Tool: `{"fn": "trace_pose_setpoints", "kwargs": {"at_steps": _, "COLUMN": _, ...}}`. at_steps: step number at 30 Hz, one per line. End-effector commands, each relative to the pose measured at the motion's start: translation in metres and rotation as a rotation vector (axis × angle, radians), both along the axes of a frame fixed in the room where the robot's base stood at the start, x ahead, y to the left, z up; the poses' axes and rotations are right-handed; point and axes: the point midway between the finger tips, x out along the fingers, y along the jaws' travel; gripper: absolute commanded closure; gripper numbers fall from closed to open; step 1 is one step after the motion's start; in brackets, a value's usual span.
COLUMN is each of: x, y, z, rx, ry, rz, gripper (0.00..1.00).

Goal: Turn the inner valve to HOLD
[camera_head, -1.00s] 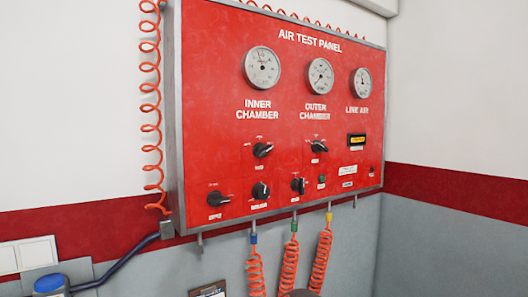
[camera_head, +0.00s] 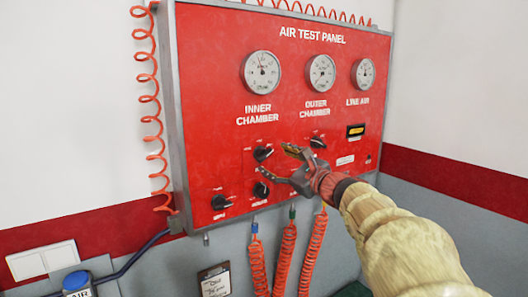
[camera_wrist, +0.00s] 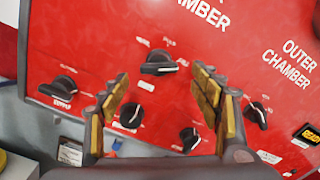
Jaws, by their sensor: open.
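The inner valve is a black knob (camera_head: 263,153) on the red panel under the INNER CHAMBER label. In the wrist view the same knob (camera_wrist: 158,66) shows with its handle lying roughly sideways; the small position labels around it are too blurred to read surely. My gripper (camera_head: 278,163) is open and empty in front of the panel, just right of and below this knob in the head view. In the wrist view my gripper's yellow-padded fingers (camera_wrist: 158,84) are spread, and the knob shows beyond and between their tips. No contact is visible.
The outer chamber knob (camera_head: 318,142) is right of my gripper. Lower knobs sit at the left (camera_head: 221,201) and centre (camera_head: 261,190). Orange coiled hoses (camera_head: 285,258) hang below the panel, with a clipboard (camera_head: 214,281) beside them.

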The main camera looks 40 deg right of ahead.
Motion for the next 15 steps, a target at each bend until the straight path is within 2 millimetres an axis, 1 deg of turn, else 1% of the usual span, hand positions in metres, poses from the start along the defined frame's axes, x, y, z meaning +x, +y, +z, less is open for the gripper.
{"fn": "trace_pose_setpoints", "kwargs": {"at_steps": 1, "x": 0.009, "y": 0.001, "z": -0.001, "rx": 0.001, "ry": 0.002, "rz": 0.004, "gripper": 0.36}}
{"fn": "trace_pose_setpoints", "kwargs": {"at_steps": 3, "x": 0.021, "y": 0.001, "z": 0.000, "rx": 0.001, "ry": 0.003, "rz": 0.005, "gripper": 0.36}}
{"fn": "trace_pose_setpoints", "kwargs": {"at_steps": 9, "x": 0.049, "y": -0.001, "z": 0.000, "rx": -0.001, "ry": 0.002, "rz": 0.003, "gripper": 0.36}}
{"fn": "trace_pose_setpoints", "kwargs": {"at_steps": 15, "x": 0.062, "y": -0.002, "z": 0.000, "rx": -0.002, "ry": 0.002, "rz": 0.003, "gripper": 0.36}}
